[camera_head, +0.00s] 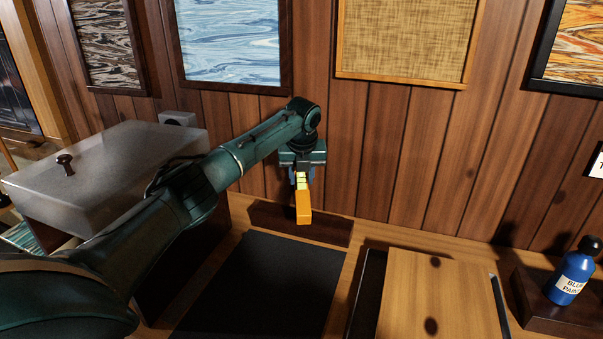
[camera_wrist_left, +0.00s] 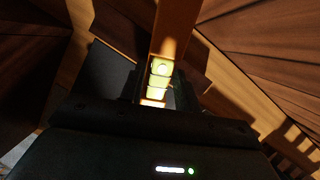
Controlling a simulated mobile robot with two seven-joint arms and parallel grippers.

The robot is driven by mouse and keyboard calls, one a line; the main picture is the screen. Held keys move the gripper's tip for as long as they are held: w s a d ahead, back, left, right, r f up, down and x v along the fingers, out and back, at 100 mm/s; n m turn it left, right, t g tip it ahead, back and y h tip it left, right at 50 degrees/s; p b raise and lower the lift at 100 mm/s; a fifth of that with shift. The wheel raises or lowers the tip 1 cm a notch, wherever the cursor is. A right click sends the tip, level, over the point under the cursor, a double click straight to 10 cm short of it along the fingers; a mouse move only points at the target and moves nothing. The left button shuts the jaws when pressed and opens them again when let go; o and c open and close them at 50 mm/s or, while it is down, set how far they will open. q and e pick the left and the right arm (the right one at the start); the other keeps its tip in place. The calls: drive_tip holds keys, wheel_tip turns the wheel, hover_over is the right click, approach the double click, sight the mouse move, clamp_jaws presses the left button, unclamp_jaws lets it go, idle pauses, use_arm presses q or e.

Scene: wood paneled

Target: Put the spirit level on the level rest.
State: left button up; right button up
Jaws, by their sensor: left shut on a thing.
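The spirit level (camera_head: 303,206) is an orange bar with pale yellow-green vials near its upper end. My left gripper (camera_head: 301,177) is shut on that upper end, and the bar hangs down steeply in front of the wall. A long dark brown wooden block (camera_head: 332,229), which looks like the level rest, stands against the wall behind and below the bar. I cannot tell whether the bar touches it. In the left wrist view the spirit level (camera_wrist_left: 171,32) extends away from between the fingers, with its lit vials close to them. My right gripper is not in view.
A black mat (camera_head: 262,285) lies in front of the block. A wooden board (camera_head: 438,300) is to its right, and a blue paint bottle (camera_head: 572,277) stands on a dark stand at far right.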

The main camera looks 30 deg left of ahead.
use_arm(q)
drive_tip(key=shift+f, duration=0.9)
wheel_tip(320, 180, down, 4)
drive_tip(key=shift+r+b, duration=0.25)
drive_tip(key=shift+b, duration=0.15)
drive_tip(key=shift+f, duration=0.9)
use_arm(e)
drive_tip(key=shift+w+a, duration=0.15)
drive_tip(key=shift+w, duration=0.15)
use_arm(q)
drive_tip(key=shift+w+a+g+b, duration=0.1)
drive_tip(key=shift+w+g+b, duration=0.05)
drive_tip(key=shift+g+b, duration=0.2)
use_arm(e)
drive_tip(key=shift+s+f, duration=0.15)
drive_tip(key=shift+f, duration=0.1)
use_arm(q)
drive_tip(key=shift+w+f+h+b, duration=0.1)
drive_tip(key=shift+h+b, duration=0.2)
drive_tip(key=shift+b, duration=0.3)
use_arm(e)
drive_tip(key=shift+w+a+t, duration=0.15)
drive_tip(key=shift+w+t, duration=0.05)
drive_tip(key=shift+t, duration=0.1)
